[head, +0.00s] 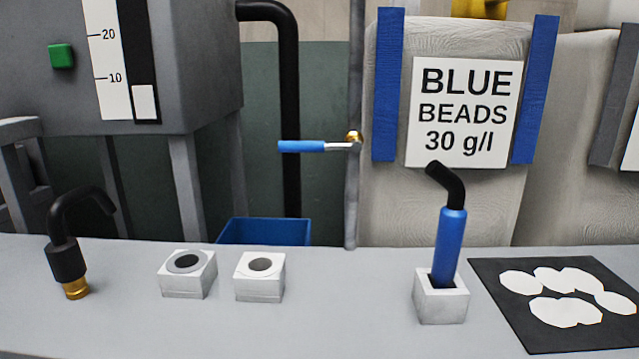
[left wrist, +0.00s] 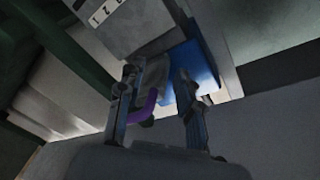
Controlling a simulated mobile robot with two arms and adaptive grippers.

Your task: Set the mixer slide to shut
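In the left wrist view, the two fingers of my left gripper (left wrist: 157,78) stand apart, with a visible gap between them. A curved purple piece (left wrist: 148,107) shows between the fingers, close to the left one. I cannot tell whether it touches a finger, or whether it is the mixer slide. A grey box-shaped machine (left wrist: 135,25) with a white number strip is beyond the fingertips. In the head view, the grey machine (head: 200,60) has a scale and a white block (head: 145,101) low in a black track. Neither gripper shows in the head view.
A blue-handled lever (head: 301,146) sits on an upright pipe. A blue bin (head: 265,231) is behind the bench (head: 330,320). The bench holds a black hooked nozzle (head: 66,262), two white blocks (head: 188,284), a blue tool (head: 449,245) in a holder and a black mat (head: 510,320).

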